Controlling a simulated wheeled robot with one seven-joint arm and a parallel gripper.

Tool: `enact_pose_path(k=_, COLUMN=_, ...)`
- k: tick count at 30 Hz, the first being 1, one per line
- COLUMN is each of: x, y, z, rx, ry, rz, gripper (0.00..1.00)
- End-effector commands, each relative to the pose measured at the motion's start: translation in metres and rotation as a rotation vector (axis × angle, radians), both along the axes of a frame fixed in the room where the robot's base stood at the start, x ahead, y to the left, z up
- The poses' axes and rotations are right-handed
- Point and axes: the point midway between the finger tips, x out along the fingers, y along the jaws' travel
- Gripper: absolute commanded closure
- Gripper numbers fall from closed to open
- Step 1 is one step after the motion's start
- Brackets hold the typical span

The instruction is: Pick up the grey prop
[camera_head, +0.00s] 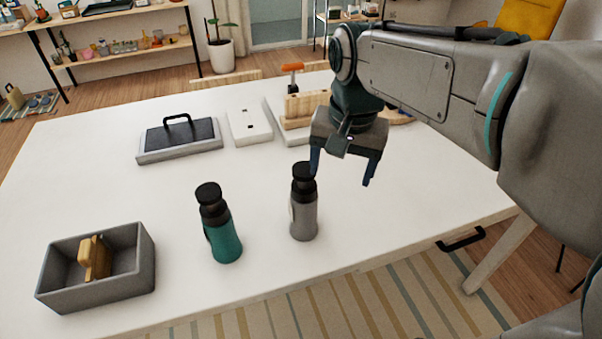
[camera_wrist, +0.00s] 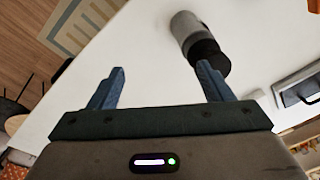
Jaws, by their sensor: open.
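The grey prop is a grey bottle (camera_head: 304,216) with a black cap, standing upright on the white table near its front edge. It also shows in the wrist view (camera_wrist: 186,27), at the upper right, with its black cap beside one finger. My gripper (camera_head: 341,180) is open and empty. It hangs above the table, to the right of the bottle. In the head view its left finger overlaps the area beside the cap; I cannot tell whether they touch. The bottle is not between the fingers in the wrist view (camera_wrist: 160,82).
A teal bottle (camera_head: 223,238) stands left of the grey one. A grey bin (camera_head: 135,282) with a wooden piece inside is at the front left. A dark-topped block with a handle (camera_head: 180,139), a white box (camera_head: 249,122) and wooden items (camera_head: 298,108) stand farther back. The table's middle is clear.

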Motion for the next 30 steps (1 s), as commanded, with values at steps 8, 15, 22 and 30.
enact_pose_path(k=8, x=0.033, y=0.048, z=0.049, rx=-0.017, ry=0.085, rz=-0.161, gripper=0.27)
enact_pose_path(k=15, x=0.037, y=0.054, z=0.032, rx=-0.025, ry=0.101, rz=-0.198, gripper=0.27)
enact_pose_path(k=22, x=0.037, y=0.054, z=-0.013, rx=-0.025, ry=0.1, rz=-0.197, gripper=0.27)
enact_pose_path(k=30, x=0.038, y=0.054, z=-0.035, rx=-0.024, ry=0.098, rz=-0.197, gripper=0.27)
